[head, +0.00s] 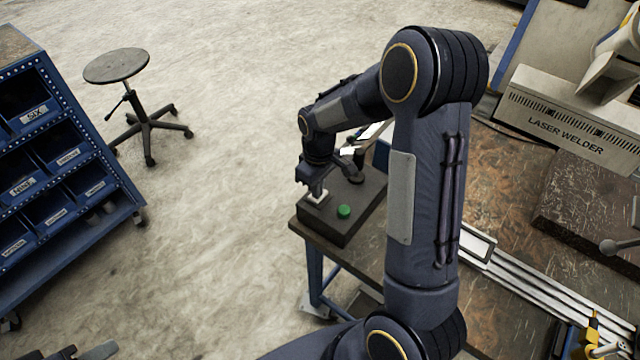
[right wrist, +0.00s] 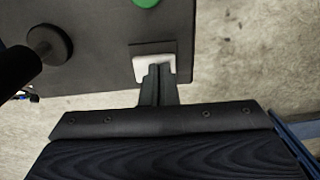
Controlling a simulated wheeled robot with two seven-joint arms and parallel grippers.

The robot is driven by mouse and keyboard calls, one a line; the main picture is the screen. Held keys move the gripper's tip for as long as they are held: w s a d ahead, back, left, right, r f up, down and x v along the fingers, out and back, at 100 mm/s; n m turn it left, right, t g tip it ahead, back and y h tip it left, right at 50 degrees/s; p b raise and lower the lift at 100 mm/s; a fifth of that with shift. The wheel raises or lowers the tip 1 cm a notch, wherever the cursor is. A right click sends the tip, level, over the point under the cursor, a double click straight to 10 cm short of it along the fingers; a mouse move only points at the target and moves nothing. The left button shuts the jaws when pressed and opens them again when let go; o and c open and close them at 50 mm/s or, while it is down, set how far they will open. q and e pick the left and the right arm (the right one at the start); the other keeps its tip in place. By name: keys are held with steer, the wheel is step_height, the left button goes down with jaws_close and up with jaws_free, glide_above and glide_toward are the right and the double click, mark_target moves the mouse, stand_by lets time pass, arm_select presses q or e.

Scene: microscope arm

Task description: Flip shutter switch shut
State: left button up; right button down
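The shutter switch is a small white rocker in a dark frame on top of a dark box (head: 372,205), near the box's left corner. The switch (head: 317,198) is partly covered by my right gripper (head: 312,188) in the head view. In the right wrist view the white switch (right wrist: 153,62) lies right at the tips of my right gripper (right wrist: 158,72). Its two fingers are together with nothing between them. The tips overlap the switch's near edge; whether they press on it I cannot tell. A dark and grey part at the bottom left edge may be my left gripper (head: 88,352).
A green button (head: 344,211) and a black knob (head: 355,177) are on the same box, near the switch. The box sits on the workbench corner (head: 488,190). A laser welder (head: 565,125) stands at the back right. Open floor lies left of the bench.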

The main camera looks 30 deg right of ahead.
steer(key=shift+r, duration=0.1)
step_height(320, 180, up, 5)
steer(key=p, duration=0.3)
steer(key=shift+w+d, duration=0.1)
steer(key=shift+w, duration=0.05)
step_height(320, 180, up, 9)
steer(key=b, duration=0.1)
steer(key=shift+d, duration=0.3)
steer(key=s+a+r+m+t+y, duration=0.1)
steer(key=s+a+m+t, duration=0.2)
steer(key=s, duration=0.8)
steer(key=s+a+r+m+t+y, duration=0.2)
steer(key=s+a+m, duration=0.1)
steer(key=s, duration=0.8)
steer(key=shift+a+t, duration=0.3)
steer(key=shift+t, duration=0.1)
